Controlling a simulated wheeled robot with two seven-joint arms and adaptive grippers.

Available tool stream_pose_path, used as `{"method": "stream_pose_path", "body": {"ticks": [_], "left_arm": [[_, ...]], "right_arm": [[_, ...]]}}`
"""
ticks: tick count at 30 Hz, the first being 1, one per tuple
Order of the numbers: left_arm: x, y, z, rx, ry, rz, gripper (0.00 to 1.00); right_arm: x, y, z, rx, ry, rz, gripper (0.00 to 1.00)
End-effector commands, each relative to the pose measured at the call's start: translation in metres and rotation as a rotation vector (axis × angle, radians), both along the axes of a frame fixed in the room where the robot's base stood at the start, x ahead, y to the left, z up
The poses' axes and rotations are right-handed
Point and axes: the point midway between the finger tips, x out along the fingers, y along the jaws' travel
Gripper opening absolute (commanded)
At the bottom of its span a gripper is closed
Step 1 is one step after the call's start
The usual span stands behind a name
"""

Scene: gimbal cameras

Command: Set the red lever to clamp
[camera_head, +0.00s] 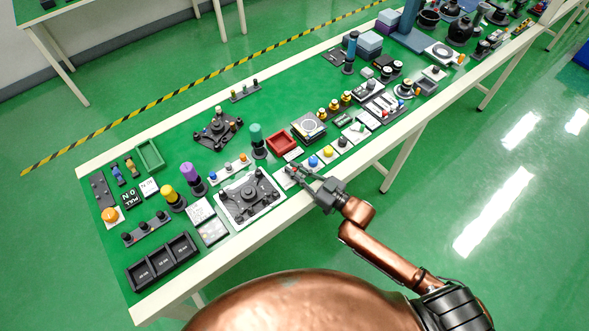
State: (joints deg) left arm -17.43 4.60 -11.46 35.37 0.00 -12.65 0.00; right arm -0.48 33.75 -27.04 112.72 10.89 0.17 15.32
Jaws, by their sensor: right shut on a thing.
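A small white panel (281,180) lies at the front edge of the green table top, with a bit of the red lever (293,169) showing at its right side. My right gripper (298,173) reaches in from the right, low over this panel, and its fingers are closed around the red lever. The fingers hide most of the lever, so its exact angle and any markings are too small to tell. My left gripper is not in view.
A black fixture on a white plate (276,213) stands just left of my gripper. A red tray (282,143) is behind it, and blue and yellow buttons (313,161) are close on the right. The table's front edge (262,238) runs below; the floor in front is clear.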

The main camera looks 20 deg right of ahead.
Motion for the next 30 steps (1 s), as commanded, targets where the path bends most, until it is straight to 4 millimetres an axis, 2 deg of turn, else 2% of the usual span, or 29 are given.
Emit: {"method": "stream_pose_path", "body": {"ticks": [24,25,30], "left_arm": [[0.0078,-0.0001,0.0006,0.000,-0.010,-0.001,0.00],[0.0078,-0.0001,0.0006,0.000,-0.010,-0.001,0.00],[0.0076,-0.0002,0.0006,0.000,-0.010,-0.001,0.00]], "right_arm": [[0.0027,-0.0024,0.0000,0.000,0.000,0.093,0.00],[0.0027,-0.0024,0.0000,0.000,0.000,0.093,0.14],[0.0027,-0.0024,0.0000,0.000,0.000,0.092,0.25]]}}
